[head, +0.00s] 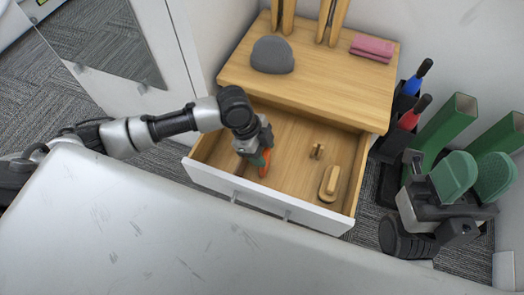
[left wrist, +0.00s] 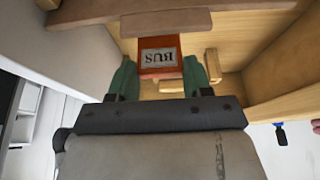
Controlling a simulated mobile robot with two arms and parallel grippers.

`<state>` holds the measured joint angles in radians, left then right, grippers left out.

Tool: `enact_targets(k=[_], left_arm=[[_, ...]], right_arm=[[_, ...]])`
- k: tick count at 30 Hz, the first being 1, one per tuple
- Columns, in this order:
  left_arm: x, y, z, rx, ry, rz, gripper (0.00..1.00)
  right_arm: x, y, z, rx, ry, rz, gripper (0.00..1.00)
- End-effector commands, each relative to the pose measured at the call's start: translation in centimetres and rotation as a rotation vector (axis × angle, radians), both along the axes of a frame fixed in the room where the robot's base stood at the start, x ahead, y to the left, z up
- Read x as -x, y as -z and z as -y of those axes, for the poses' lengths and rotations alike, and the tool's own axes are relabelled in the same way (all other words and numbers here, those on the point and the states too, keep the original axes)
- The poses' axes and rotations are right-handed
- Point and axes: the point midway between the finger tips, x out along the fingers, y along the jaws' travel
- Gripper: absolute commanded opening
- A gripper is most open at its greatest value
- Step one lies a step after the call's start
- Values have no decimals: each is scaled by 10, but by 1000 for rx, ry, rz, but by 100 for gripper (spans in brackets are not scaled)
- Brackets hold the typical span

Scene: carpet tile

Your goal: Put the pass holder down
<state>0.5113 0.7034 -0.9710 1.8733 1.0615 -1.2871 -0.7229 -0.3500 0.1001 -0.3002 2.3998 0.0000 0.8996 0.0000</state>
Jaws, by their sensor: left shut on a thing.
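My left gripper (head: 260,158) reaches down into the open drawer (head: 230,183) and is shut on the orange-red pass holder (head: 265,167). In the left wrist view the pass holder (left wrist: 158,47) sits between the two green fingers, with a pale label reading BUS upside down. A brown wooden piece covers its far end there. I cannot tell whether the pass holder touches the drawer floor. My right gripper (head: 475,180) is at the right of the head view, its green fingers apart with nothing seen between them.
A grey cap (head: 272,56) and pink folded cloth (head: 372,47) lie on the wooden top. Blue and red handled tools (head: 412,115) stand right of the drawer.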

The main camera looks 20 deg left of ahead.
Motion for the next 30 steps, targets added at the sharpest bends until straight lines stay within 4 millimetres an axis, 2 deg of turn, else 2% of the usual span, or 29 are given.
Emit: enact_targets(k=[10,11,15,24,26,30], left_arm=[[0,3,0,0,0,0,16],[0,2,0,0,0,0,54],[0,2,0,0,0,0,75],[0,0,0,0,1,1,75],[0,-4,-1,0,0,1,75],[-1,-23,-9,-1,-1,2,75]], right_arm=[[0,-1,0,-1,0,2,36],[0,-1,0,-1,0,2,36],[0,-1,0,0,0,1,36],[0,0,0,0,0,1,36],[0,-3,0,0,0,-1,36],[-13,-8,-2,30,6,-94,36]])
